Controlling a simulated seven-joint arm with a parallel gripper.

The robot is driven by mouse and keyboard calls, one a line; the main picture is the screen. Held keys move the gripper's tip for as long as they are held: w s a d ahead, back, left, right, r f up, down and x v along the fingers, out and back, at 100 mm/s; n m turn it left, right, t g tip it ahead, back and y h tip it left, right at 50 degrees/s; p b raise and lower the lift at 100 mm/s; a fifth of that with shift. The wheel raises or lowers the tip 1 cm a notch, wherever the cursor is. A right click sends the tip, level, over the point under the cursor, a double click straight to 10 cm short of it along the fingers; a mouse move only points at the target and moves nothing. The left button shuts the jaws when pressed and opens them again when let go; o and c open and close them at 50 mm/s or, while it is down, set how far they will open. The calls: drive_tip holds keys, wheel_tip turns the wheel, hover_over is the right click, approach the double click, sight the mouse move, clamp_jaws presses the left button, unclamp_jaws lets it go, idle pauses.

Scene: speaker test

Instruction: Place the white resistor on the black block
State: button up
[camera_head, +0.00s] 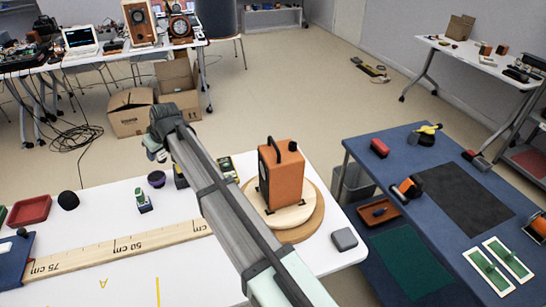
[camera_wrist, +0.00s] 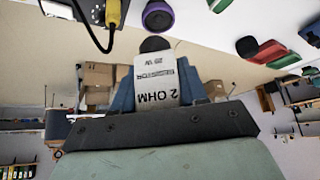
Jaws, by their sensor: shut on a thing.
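The white resistor (camera_wrist: 157,72), printed "2 OHM RESISTOR 20 W", is between the two blue fingers of my gripper (camera_wrist: 156,92) in the wrist view. My gripper is shut on it. In the head view my gripper (camera_head: 156,148) is at the far end of my arm, near the table's back edge, and the resistor is hard to make out there. I cannot tell which thing is the black block.
A purple-rimmed round thing (camera_head: 156,179) and a black dome (camera_head: 68,200) stand nearby. A long wooden ruler (camera_head: 120,248) crosses the table. An orange speaker box (camera_head: 280,175) stands on a round wooden board (camera_head: 310,222), right of my arm. A red tray (camera_head: 29,211) is at the left.

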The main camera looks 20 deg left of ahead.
drive_tip(key=w+d+r+n+g, duration=0.1)
drive_tip(key=w+d+n+g, duration=0.15)
drive_tip(key=w+d, duration=1.2)
drive_tip(key=w+d+n+g, duration=0.1)
drive_tip(key=w+d+n, duration=0.3)
drive_tip(key=w+d, duration=1.05)
drive_tip(key=shift+w+a+f, duration=0.55)
drive_tip(key=shift+w+f, duration=0.05)
drive_tip(key=shift+f, duration=1.85)
drive_tip(key=shift+w+a+f, duration=0.55)
drive_tip(key=shift+a+f, duration=0.05)
drive_tip(key=shift+f, duration=1.85)
drive_tip(key=shift+w+a+f, duration=0.55)
drive_tip(key=shift+w+f, duration=0.05)
drive_tip(key=shift+f, duration=1.85)
drive_tip(key=shift+f, duration=0.1)
drive_tip(key=o, duration=1.2)
drive_tip(key=shift+c, duration=0.2)
drive_tip(key=v, duration=1.2)
